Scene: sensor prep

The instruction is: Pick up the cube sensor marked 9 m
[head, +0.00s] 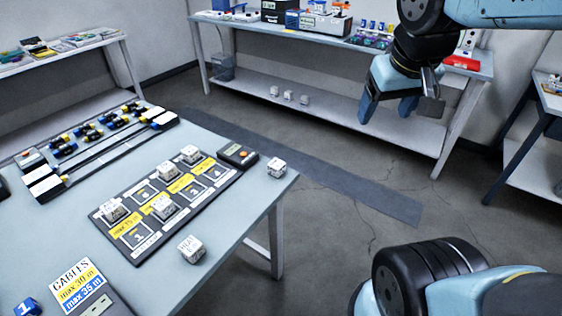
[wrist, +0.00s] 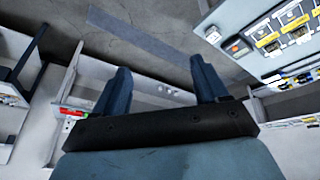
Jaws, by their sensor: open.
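Several white cube sensors stand on the left table. Some sit on the black board with yellow labels, such as a cube (head: 113,209) at its left and a cube (head: 191,153) at its far side. One cube (head: 277,167) stands off the board near the table's right corner. Another cube (head: 190,249) stands off the board near the front edge. The print is too small to tell which cube is marked 9 m. My gripper (head: 388,108) is open and empty, high over the floor right of the table. Its two fingers (wrist: 160,65) are apart in the wrist view.
The black board (head: 132,258) lies on the left table (head: 235,212). A dark device (head: 238,155) is at the board's far right corner. Small cubes stand on the back bench's lower shelf (head: 330,115). A cable sign (head: 77,285) is in front. Open floor separates table and bench.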

